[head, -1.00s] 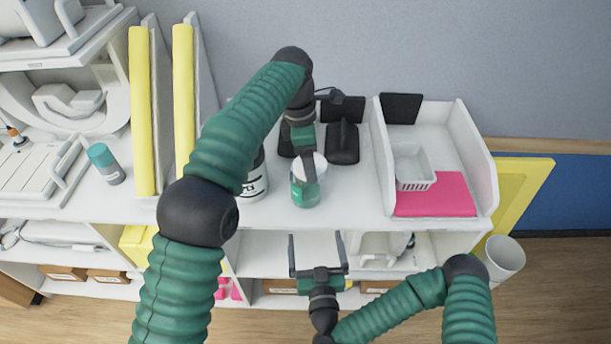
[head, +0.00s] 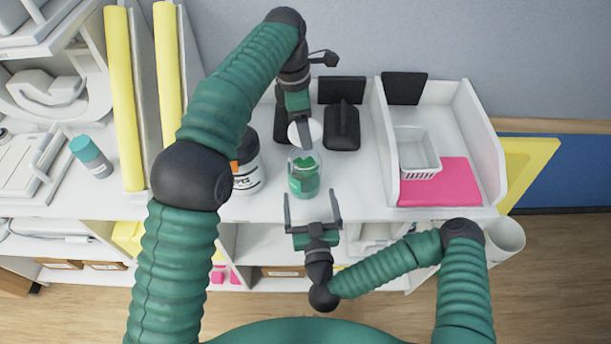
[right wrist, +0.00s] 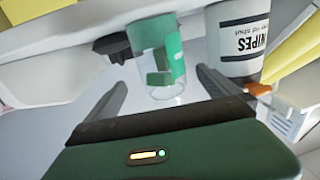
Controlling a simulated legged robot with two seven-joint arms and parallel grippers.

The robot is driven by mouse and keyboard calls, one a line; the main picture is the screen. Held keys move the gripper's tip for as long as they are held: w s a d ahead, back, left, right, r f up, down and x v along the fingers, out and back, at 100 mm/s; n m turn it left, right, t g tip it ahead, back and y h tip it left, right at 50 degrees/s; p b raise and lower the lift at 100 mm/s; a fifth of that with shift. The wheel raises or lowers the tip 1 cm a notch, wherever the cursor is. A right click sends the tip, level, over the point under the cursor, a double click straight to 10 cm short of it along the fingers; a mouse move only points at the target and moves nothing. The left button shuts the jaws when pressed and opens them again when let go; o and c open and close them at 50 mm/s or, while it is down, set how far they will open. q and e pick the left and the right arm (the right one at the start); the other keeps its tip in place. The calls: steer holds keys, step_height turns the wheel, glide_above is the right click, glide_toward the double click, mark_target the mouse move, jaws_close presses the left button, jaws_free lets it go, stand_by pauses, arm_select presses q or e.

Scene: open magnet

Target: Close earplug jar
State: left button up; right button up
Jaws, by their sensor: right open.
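The earplug jar (head: 303,178) is clear, holds green earplugs and stands upright near the shelf's front edge. It also shows upside down in the right wrist view (right wrist: 158,62), between my right fingers. The round white lid (head: 314,130) is at the tips of my left gripper (head: 303,132), over the far side of the jar's top; the exact gap is unclear. The left fingers show edge-on and look shut on the lid. My right gripper (head: 313,208) is open and empty in front of the jar, its fingers pointing toward it, not touching.
A wipes tub (head: 246,172) stands close left of the jar. Black holders (head: 342,128) stand behind it to the right. A white tray with a basket (head: 420,150) and pink sheet (head: 447,184) is on the right.

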mark_target(305, 172)
arm_select(q)
steer(key=shift+a, duration=0.15)
arm_select(e)
steer(key=w, duration=0.3)
steer(key=w+a, duration=0.1)
steer(key=w, duration=0.4)
steer(key=shift+w+a, duration=0.15)
steer(key=shift+w, duration=0.25)
arm_select(q)
steer(key=shift+w, duration=0.15)
arm_select(e)
steer(key=shift+w, duration=0.45)
steer(key=shift+s, duration=0.1)
steer(key=c, duration=2)
arm_select(q)
steer(key=shift+f, duration=2.5)
arm_select(e)
steer(key=shift+o, duration=0.2)
arm_select(q)
steer(key=shift+f, duration=0.85)
steer(key=shift+f, duration=0.6)
